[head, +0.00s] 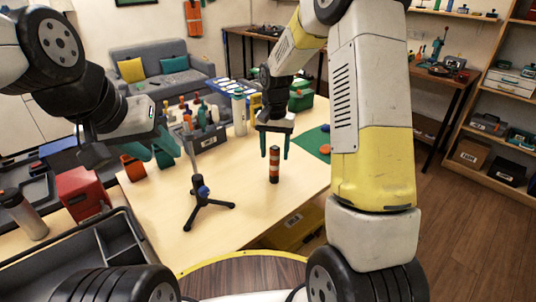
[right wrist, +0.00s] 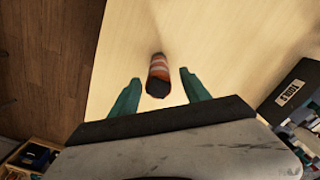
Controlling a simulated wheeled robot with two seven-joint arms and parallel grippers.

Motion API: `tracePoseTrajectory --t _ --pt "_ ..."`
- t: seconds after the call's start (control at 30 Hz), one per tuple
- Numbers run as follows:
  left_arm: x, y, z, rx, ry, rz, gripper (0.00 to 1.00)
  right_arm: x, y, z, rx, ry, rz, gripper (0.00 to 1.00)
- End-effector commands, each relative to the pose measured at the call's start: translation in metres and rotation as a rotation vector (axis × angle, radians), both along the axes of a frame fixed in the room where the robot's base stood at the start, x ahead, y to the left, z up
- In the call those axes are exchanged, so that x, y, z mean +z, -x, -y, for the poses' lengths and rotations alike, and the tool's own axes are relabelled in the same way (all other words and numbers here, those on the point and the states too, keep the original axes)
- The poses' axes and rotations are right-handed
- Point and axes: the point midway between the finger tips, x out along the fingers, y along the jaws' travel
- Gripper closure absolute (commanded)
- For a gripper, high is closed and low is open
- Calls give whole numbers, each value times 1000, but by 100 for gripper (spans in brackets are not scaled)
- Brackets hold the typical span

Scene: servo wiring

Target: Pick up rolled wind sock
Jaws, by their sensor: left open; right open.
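The rolled wind sock (head: 274,165) is a small upright cylinder with orange and white bands and a dark end, standing on the light wooden table (head: 240,225). In the right wrist view the wind sock (right wrist: 158,76) lies between and just beyond the two teal fingertips. My right gripper (head: 274,155) is open, pointing down over the wind sock, its fingers on either side near the top; I cannot tell whether they touch it. My left gripper (head: 128,158) is open and empty over the table's left side.
A small black tripod with a thin pole (head: 200,195) stands left of the wind sock. A toolbox marked TOOLS (head: 208,136) stands behind it. A green mat (head: 312,143) with an orange disc lies to the right. A red box (head: 82,193) is at the left. The front table area is clear.

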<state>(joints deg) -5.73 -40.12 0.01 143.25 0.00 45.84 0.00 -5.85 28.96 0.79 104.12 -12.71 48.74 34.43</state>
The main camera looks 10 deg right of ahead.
Motion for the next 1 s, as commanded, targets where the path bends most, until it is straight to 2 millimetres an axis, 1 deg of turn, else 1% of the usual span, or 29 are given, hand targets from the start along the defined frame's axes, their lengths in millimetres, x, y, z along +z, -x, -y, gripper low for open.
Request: tracePoseTrajectory --t 0.03,0.13,0.37,0.4,0.57,0.6,0.67,0.7,1.0 --pt "0 0 0 0 0 0 55 -7 0 0 0 -1 -2 45" --pt "0 0 0 0 0 0 55 -16 0 0 -1 -1 0 45" --pt "0 0 0 0 0 0 55 -18 0 0 0 -1 1 45" --pt "0 0 0 0 0 0 55 -18 0 0 0 -1 1 47" --pt "0 0 0 0 0 0 55 -18 0 0 0 -1 1 78" --pt "0 0 0 0 0 0 55 -18 0 0 0 -1 1 86" --pt "0 0 0 0 0 0 55 -18 0 0 0 -1 1 98" --pt "0 0 0 0 0 0 55 -18 0 0 0 -1 1 100" --pt "0 0 0 0 0 0 55 -17 0 0 0 0 2 100"
